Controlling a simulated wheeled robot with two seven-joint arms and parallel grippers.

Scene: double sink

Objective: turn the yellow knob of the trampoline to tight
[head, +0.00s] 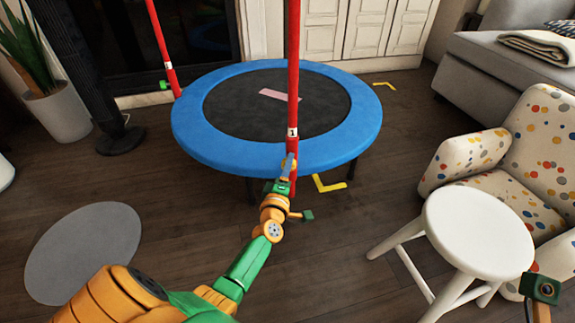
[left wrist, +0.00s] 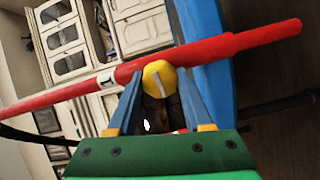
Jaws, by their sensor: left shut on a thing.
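The trampoline (head: 230,153) has a blue padded rim and a black mat, with red poles rising from it. The near red pole (head: 293,75) has a white label marked 1 low on it. The yellow knob (left wrist: 158,77) sits on this red pole in the left wrist view, with a pale bar across its face. My left gripper (left wrist: 157,88) is shut on the yellow knob, one finger on each side. In the head view my left gripper (head: 287,166) is at the pole beside the near rim and mostly hides the knob. My right gripper is not clearly seen.
A white stool (head: 479,232) and a dotted armchair (head: 510,165) stand at the right. A grey round mat (head: 83,252) lies at the left on the floor. A black tower (head: 85,75) and a potted plant (head: 60,112) stand at the back left.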

